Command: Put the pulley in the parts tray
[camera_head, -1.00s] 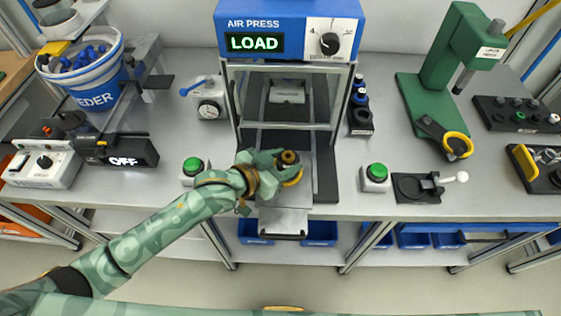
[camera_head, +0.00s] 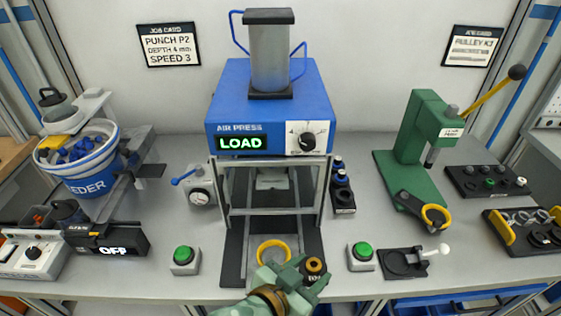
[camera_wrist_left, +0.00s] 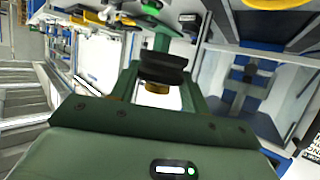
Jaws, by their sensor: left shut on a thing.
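My left gripper (camera_head: 297,270) is shut on the pulley (camera_head: 314,267), a dark disc with a brass-coloured hub. It holds the pulley in front of the air press, to the right of the yellow ring on the press slide. In the left wrist view the black pulley (camera_wrist_left: 163,68) sits between the fingers, edge-on, with brass showing below it. A black tray with yellow handles (camera_head: 497,229) at the far right looks like the parts tray. It holds several grey rings and dark round parts. My right gripper is not in view.
The blue air press (camera_head: 270,105) reads LOAD; a yellow ring (camera_head: 273,251) lies on its slide. Right of it are a green button (camera_head: 361,251), a black fixture with a white-knobbed lever (camera_head: 405,262) and a green arbor press (camera_head: 408,150). A small black rack (camera_head: 487,182) stands behind the tray.

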